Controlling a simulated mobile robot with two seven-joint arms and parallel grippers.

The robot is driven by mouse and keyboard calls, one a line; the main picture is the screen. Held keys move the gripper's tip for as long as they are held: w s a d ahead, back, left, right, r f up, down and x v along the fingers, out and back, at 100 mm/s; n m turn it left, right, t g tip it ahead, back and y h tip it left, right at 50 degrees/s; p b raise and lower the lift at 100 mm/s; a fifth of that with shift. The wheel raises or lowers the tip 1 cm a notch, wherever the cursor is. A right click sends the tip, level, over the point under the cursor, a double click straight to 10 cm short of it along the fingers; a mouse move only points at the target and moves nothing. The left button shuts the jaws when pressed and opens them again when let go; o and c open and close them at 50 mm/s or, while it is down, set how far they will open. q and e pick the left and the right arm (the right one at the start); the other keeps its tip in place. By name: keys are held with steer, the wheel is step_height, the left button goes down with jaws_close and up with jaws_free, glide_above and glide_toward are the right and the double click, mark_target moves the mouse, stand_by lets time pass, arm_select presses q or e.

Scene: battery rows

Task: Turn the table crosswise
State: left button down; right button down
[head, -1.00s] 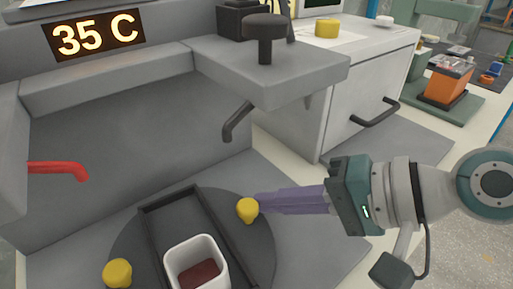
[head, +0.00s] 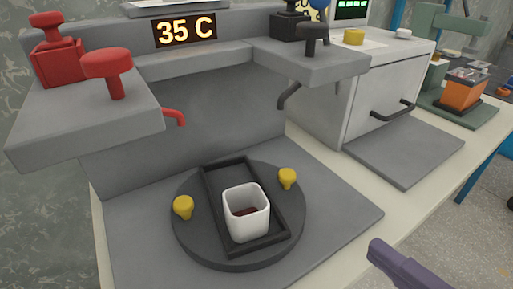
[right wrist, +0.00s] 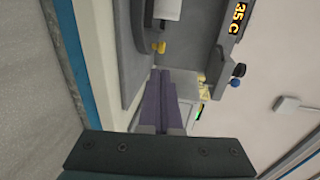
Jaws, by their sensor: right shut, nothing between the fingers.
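The round dark turntable (head: 188,232) lies on a grey base plate, with one yellow knob (head: 183,207) at its left and another yellow knob (head: 287,178) at its right. A black tray (head: 215,178) lies across it, its long side running away from me with a slight slant. A white square cup (head: 246,222) with dark red contents stands in the tray. My right gripper (head: 375,247) shows only its purple fingers, at the lower right, apart from the turntable. They are shut and empty, also in the right wrist view (right wrist: 161,72). My left gripper is out of view.
Two grey ledges overhang the back corners, with a red knob (head: 108,66) and a black knob (head: 312,36). A red lever (head: 174,117) and a dark lever (head: 289,94) hang below. A grey cabinet (head: 385,95) stands at right. The plate's front right is clear.

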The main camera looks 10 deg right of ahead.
mark_target(302, 196)
steer(key=x, duration=0.9)
steer(key=b+x, duration=0.1)
steer(key=x, duration=0.4)
steer(key=shift+w+d+r, duration=0.1)
steer(key=shift+w+d, duration=0.05)
steer(key=shift+d, duration=0.1)
steer(key=shift+w+d+f+n+y+b, duration=0.1)
steer(key=shift+w+f+n+y+b, duration=0.35)
steer(key=shift+b, duration=0.75)
steer(key=shift+w+d+r+g+y, duration=0.1)
steer(key=shift+w+r+g+y, duration=0.15)
steer(key=shift+r+g+y, duration=0.1)
steer(key=shift+w+r, duration=0.1)
steer(key=shift+w, duration=0.1)
